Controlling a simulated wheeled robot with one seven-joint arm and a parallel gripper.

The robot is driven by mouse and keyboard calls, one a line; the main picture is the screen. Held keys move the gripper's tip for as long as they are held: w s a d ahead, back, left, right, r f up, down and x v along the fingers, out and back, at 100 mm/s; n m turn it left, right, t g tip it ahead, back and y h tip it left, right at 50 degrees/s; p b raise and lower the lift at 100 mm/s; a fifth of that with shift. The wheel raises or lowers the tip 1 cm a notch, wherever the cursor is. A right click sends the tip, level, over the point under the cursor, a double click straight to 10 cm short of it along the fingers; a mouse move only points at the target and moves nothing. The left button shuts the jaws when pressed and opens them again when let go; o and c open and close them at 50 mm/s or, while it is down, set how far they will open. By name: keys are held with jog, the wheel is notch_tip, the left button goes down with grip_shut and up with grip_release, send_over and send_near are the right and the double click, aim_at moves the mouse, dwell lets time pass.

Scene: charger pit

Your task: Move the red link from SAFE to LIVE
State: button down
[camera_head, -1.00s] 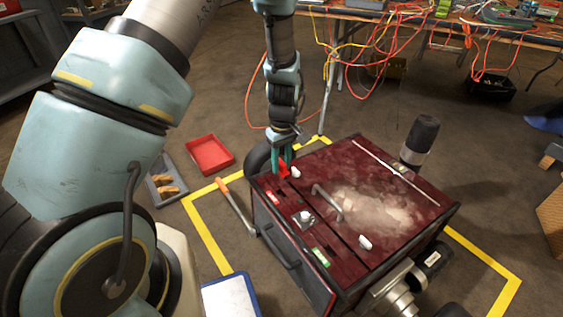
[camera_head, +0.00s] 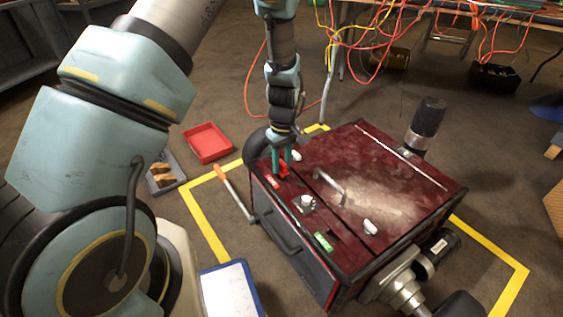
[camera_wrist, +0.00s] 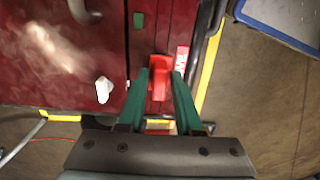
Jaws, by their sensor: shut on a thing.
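The red link (camera_head: 284,169) is between my gripper's green fingers at the far left part of the dark red cabinet's (camera_head: 385,165) top. My gripper (camera_head: 281,160) points down and is shut on it. In the wrist view the red link (camera_wrist: 159,75) shows between the fingertips. Whether the link is seated is hidden by the fingers.
White knobs (camera_head: 296,155) and a bent metal handle (camera_head: 329,184) stand up from the cabinet top. An orange-gripped lever (camera_head: 221,173) is at its left side. A red tray (camera_head: 208,142) lies on the floor. Yellow tape surrounds the cabinet. A cable-strewn table is behind.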

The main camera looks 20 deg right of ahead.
jog(key=shift+f+b, duration=0.5)
jog(key=shift+f, duration=0.95)
dwell(0.4)
jog(key=c, duration=0.5)
grip_release()
jog(key=r+p, duration=0.1)
jog(key=r, duration=0.4)
jog(key=r+p, duration=0.2)
jog(key=r, duration=0.3)
jog(key=shift+d+r, duration=0.2)
jog(key=shift+r, duration=0.2)
